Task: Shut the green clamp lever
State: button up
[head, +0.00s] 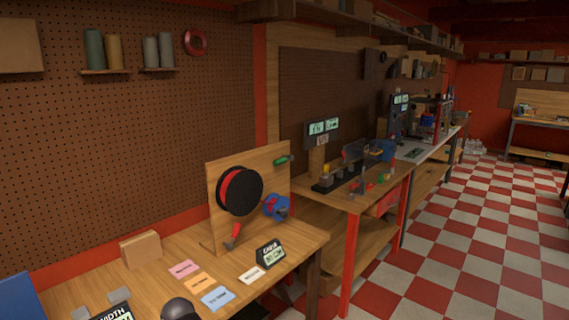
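A green handle-like piece (284,160) sticks out near the upper right of an upright wooden board (222,170) on the near bench. It looks like the green clamp lever, but it is small here, and I cannot tell whether it is open or shut. My gripper is not in view.
The near wooden bench (150,262) holds coloured cards (200,283), a small dark display (270,254) and a cardboard-coloured block (140,249). A dark rounded object (178,309) shows at the bottom edge. A second bench (340,197) stands beyond. Checkered floor (470,240) is clear at right.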

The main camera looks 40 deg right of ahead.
aim_at(283, 160)
jog(key=u, duration=1.3)
jog(key=k, duration=0.85)
jog(key=z, duration=1.6)
